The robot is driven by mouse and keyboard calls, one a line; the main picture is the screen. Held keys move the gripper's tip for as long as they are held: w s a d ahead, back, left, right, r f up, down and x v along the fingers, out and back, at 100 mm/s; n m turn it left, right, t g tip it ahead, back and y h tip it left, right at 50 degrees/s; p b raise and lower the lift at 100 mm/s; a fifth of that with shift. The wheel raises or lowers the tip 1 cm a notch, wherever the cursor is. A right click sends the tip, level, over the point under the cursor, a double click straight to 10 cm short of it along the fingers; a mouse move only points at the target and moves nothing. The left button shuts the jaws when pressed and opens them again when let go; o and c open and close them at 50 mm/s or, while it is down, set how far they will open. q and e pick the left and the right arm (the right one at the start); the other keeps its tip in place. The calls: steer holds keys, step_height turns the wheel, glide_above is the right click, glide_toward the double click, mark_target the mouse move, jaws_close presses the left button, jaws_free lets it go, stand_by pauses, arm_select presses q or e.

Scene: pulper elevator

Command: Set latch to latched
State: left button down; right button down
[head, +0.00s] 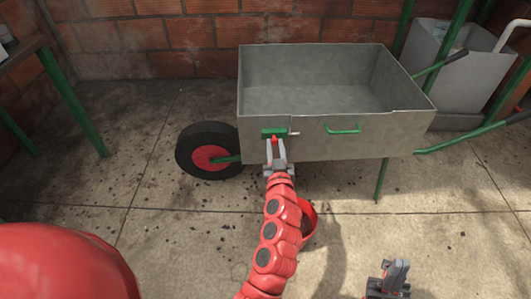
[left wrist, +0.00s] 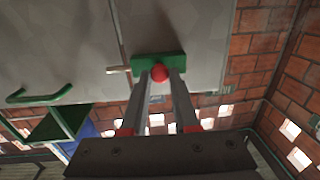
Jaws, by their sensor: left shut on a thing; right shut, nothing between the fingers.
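The latch (head: 268,134) is a green plate on the front side of the grey metal cart tub (head: 310,146). It has a red knob, and a pale bolt (head: 294,133) sticks out on its right. In the left wrist view the green plate (left wrist: 172,59), the red knob (left wrist: 158,73) and the bolt (left wrist: 118,69) show again, with the bolt pointing left. My left gripper (head: 275,146) is at the latch, its fingers shut on the red knob. My right gripper (head: 396,270) is shut and empty, low in front of the cart.
The cart has a black wheel with a red hub (head: 210,155) and a green handle (head: 343,130) right of the latch. A grey bin (head: 470,75) stands at the back right. A green-legged table (head: 72,105) is at the left. The concrete floor at left is open.

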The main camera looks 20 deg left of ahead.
arm_select(q)
steer(key=shift+w+d+f, duration=0.2)
steer(key=shift+d, duration=0.4)
steer(key=shift+d+r, duration=0.15)
steer(key=shift+r, duration=0.05)
steer(key=c, duration=0.7)
jaws_free()
steer(key=shift+w+d, duration=0.1)
steer(key=shift+o, duration=0.2)
